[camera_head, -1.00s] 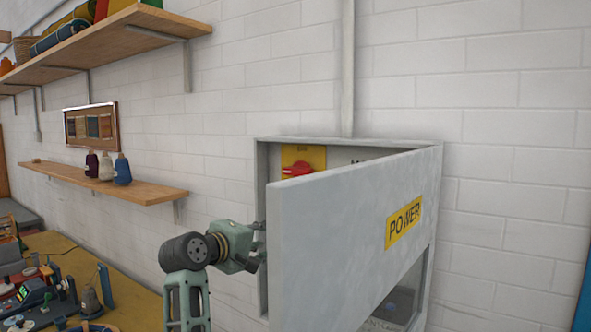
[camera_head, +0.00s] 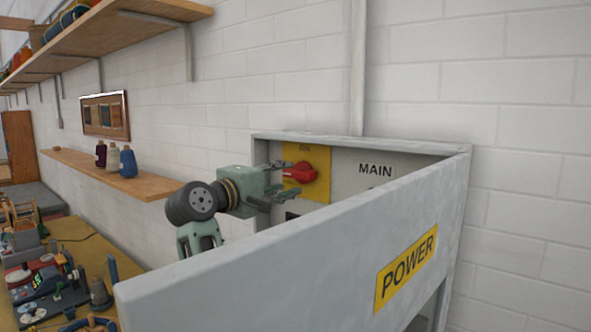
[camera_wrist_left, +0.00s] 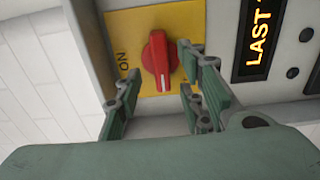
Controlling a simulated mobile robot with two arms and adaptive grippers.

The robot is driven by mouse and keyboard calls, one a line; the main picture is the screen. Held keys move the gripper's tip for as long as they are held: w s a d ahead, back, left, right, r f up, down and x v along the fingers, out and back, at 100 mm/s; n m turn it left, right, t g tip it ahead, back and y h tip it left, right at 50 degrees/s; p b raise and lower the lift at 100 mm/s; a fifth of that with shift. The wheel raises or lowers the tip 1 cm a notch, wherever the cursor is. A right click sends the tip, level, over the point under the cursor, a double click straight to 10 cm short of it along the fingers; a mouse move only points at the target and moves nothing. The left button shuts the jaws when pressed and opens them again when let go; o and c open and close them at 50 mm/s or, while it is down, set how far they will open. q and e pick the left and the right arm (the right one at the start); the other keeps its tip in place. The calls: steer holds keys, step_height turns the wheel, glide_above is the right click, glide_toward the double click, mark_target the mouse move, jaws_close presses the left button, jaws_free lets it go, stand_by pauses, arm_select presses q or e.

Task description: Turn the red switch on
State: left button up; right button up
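The red switch (camera_head: 300,173) is a rotary knob on a yellow plate (camera_head: 291,152) inside the grey power cabinet. In the left wrist view the knob (camera_wrist_left: 156,62) stands long axis upright, its white mark toward the bottom, with the word ON on the plate to its left. My left gripper (camera_head: 288,181) is at the knob, its fingers spread apart on either side in the head view. In the wrist view the fingertips show just below and beside the knob; I cannot tell whether they touch it. My right gripper is not in view.
The cabinet door (camera_head: 320,262) with its POWER label stands open toward me, in front of my left wrist. A panel marked MAIN (camera_head: 376,169) is right of the switch. A shelf with bobbins (camera_head: 115,175) and a cluttered yellow table (camera_head: 90,245) are at the left.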

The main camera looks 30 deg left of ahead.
mark_target(295, 176)
arm_select(q)
steer(key=w, duration=0.1)
steer(key=w+p, duration=0.1)
steer(key=w, duration=0.1)
steer(key=shift+w+d, duration=0.25)
steer(key=shift+w, duration=0.15)
steer(key=shift+w+f+p, duration=0.15)
steer(key=shift+w+p, duration=0.15)
steer(key=shift+w, duration=0.2)
steer(key=shift+s, duration=0.1)
steer(key=c, duration=0.3)
jaws_close()
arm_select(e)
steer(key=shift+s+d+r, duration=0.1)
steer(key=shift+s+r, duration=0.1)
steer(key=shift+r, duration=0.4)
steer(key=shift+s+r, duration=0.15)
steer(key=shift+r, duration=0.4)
